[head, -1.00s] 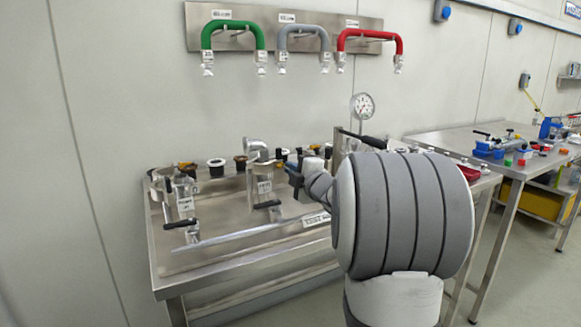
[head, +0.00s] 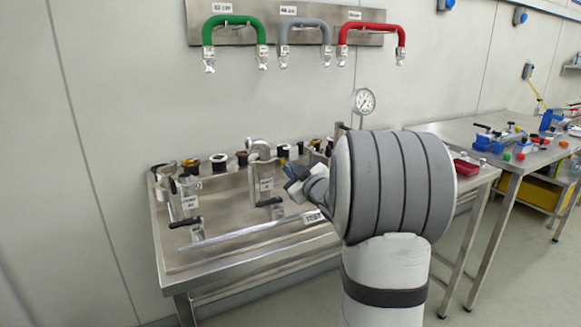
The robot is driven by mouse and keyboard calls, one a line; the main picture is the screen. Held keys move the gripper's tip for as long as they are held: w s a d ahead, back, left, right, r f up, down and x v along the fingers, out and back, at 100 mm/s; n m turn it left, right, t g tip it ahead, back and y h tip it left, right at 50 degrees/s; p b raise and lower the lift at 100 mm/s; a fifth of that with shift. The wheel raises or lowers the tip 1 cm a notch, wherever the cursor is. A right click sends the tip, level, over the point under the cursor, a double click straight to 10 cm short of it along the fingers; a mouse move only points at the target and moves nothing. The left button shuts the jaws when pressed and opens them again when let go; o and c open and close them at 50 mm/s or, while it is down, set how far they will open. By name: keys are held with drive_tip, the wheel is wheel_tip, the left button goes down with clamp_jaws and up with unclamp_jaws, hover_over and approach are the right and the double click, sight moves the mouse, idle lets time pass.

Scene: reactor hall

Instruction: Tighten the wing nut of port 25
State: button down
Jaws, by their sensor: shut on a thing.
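My gripper (head: 294,181) shows small at the left end of my arm, over the right part of the steel bench (head: 200,262). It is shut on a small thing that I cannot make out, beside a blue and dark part. My arm's large grey joint hides the bench behind and to the right of it. I cannot pick out the wing nut or read a port number 25. Two pipe fittings with black handles and white labels stand on the bench, one at the left (head: 188,195) and one in the middle (head: 263,180).
A row of dark and white ports (head: 219,160) runs along the bench's back. A round gauge (head: 363,101) rises behind. Green (head: 233,22), grey (head: 305,25) and red (head: 371,27) hoses hang on a wall panel. A second table (head: 480,138) with small coloured parts stands at the right.

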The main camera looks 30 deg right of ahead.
drive_tip(key=shift+f+m+p, duration=0.1)
drive_tip(key=shift+m+p, duration=0.2)
drive_tip(key=shift+m, duration=0.5)
drive_tip(key=c, duration=1.6)
unclamp_jaws()
drive_tip(key=s, duration=0.7)
drive_tip(key=shift+s+d, duration=0.25)
drive_tip(key=shift+s, duration=0.15)
